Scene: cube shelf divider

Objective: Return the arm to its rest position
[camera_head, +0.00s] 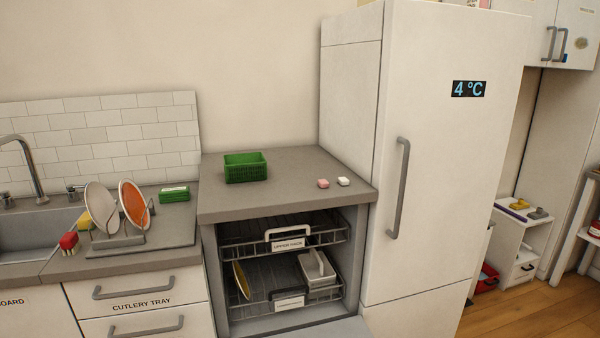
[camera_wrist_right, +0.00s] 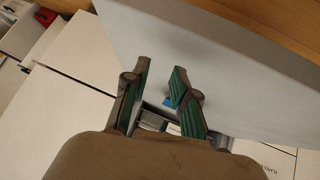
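My right gripper (camera_wrist_right: 162,78) shows in the right wrist view. Its two green-padded fingers stand apart, and I see nothing clamped between them. A wide grey panel (camera_wrist_right: 220,60) lies beyond the fingertips; I cannot tell how far away it is. A small blue patch and a pale part show between the fingers, too small to identify. Neither of my arms nor grippers shows in the head view. My left gripper is in neither view.
The head view shows an open dishwasher with racks (camera_head: 285,235) under a grey counter (camera_head: 290,180). A dish rack (camera_head: 120,241) stands left; a tall fridge (camera_head: 440,150) stands right.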

